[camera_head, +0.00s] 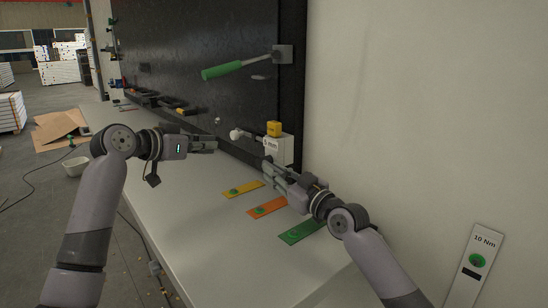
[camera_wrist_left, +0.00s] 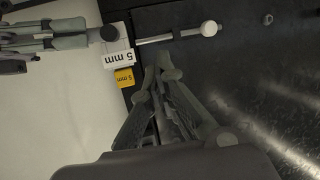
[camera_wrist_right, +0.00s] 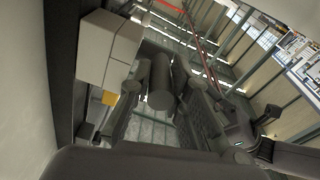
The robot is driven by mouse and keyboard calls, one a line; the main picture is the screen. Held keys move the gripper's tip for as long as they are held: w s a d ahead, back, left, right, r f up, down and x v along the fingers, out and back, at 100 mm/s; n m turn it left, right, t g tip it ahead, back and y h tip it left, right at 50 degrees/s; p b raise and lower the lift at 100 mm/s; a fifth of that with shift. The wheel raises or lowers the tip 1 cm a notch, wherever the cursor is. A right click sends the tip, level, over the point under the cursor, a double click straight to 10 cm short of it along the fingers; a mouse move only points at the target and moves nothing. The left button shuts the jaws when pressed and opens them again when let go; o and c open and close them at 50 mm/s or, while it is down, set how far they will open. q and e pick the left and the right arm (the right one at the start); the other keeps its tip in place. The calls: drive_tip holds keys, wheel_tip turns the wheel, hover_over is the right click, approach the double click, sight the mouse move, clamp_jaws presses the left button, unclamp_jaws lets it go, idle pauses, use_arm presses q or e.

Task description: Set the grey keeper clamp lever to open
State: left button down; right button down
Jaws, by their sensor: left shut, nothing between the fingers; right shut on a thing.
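A dark grey cylinder (camera_wrist_right: 160,92), which looks like the grey keeper clamp lever, lies between the fingers of my right gripper (camera_wrist_right: 172,95) in the right wrist view. In the head view my right gripper (camera_head: 268,167) is closed just in front of a white block (camera_head: 278,147) marked 5 mm, with its fingers hiding most of the lever. A yellow cube (camera_head: 274,128) sits on the block, and a rod with a white ball (camera_head: 235,134) sticks out to the left. My left gripper (camera_head: 215,145) is shut and empty, left of the ball and apart from it.
A green-handled lever (camera_head: 222,70) is mounted higher on the dark panel (camera_head: 190,50). Yellow (camera_head: 238,191), orange (camera_head: 267,207) and green (camera_head: 300,233) plates lie on the pale bench (camera_head: 215,225). The bench's left front is clear. A 10 Nm sign (camera_head: 477,262) stands at right.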

use_arm(q)
drive_tip(key=s+d+r+m+g, duration=0.35)
drive_tip(key=s+d+r, duration=0.25)
drive_tip(key=s+d, duration=0.3)
use_arm(e)
drive_tip(key=shift+f, duration=0.1)
use_arm(q)
drive_tip(key=shift+m+t, duration=0.25)
drive_tip(key=x, duration=1.1)
drive_tip(key=shift+w+d+r, duration=0.1)
drive_tip(key=shift+d, duration=0.15)
drive_tip(key=f, duration=0.2)
drive_tip(key=shift+a+f, duration=0.3)
drive_tip(key=shift+a, duration=0.05)
drive_tip(key=shift+a+f, duration=0.2)
drive_tip(key=shift+f, duration=0.45)
drive_tip(key=shift+f, duration=0.1)
